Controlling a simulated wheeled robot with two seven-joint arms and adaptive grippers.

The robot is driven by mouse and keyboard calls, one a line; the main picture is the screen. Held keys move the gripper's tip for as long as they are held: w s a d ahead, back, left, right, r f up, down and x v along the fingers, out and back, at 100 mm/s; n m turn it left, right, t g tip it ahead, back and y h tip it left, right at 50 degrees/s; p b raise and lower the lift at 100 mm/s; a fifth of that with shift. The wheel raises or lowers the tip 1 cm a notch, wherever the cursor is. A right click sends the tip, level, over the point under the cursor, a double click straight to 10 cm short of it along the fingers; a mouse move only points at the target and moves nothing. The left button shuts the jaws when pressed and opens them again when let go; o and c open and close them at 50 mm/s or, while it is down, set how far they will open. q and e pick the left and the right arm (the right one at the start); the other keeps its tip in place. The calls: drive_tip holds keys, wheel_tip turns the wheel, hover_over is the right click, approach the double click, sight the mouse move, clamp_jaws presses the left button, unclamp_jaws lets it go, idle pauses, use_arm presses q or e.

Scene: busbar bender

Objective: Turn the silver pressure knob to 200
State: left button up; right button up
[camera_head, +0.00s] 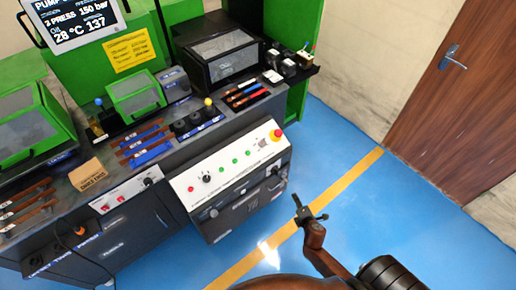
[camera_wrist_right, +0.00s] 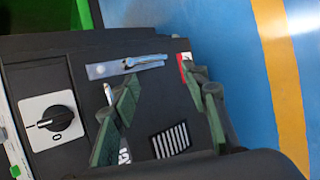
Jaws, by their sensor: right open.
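I cannot clearly pick out a silver pressure knob. In the head view a dark knob (camera_head: 206,178) sits on the white control panel (camera_head: 228,166), and another small knob (camera_head: 148,182) sits on the left cabinet. The screen (camera_head: 78,22) shows "PRESS 150 bar". My right gripper (camera_head: 309,208) is over the blue floor, right of the control cabinet. In the right wrist view its green-grey fingers (camera_wrist_right: 160,105) are apart and empty, over a dark front. A black rotary knob (camera_wrist_right: 56,123) on a white plate marked 0 is left of them. My left gripper is not in view.
A silver lever latch (camera_wrist_right: 127,66) lies beyond the fingers in the right wrist view. A red emergency stop (camera_head: 277,134) is at the panel's right end. A cardboard box (camera_head: 87,174) and busbars (camera_head: 143,140) lie on the bench. The blue floor (camera_head: 350,120) right of the cabinet is clear.

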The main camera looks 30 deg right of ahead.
drive_tip(key=w+r+n+t+h+b, duration=0.1)
drive_tip(key=w+r+n+t+b, duration=0.3)
drive_tip(key=w+r, duration=0.55)
drive_tip(key=n+t+y+b, duration=0.15)
drive_tip(key=n+t, duration=0.25)
drive_tip(key=n, duration=0.7)
approach(263, 143)
drive_tip(key=shift+n+y, duration=0.35)
drive_tip(key=shift+n, duration=0.05)
drive_tip(key=w, duration=0.2)
drive_tip(key=w+d, duration=0.1)
drive_tip(key=w, duration=0.4)
drive_tip(key=shift+w+d, duration=0.15)
drive_tip(key=shift+d, duration=0.25)
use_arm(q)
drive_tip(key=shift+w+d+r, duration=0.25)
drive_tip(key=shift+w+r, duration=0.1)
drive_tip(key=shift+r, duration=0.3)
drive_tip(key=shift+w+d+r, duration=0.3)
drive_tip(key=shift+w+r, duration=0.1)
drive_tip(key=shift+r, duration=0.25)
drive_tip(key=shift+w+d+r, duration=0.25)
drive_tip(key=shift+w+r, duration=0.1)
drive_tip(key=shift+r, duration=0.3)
use_arm(e)
drive_tip(key=shift+w+d, duration=0.1)
drive_tip(key=shift+w, duration=0.4)
drive_tip(key=shift+c, duration=0.6)
clamp_jaws()
drive_tip(key=shift+r, duration=0.1)
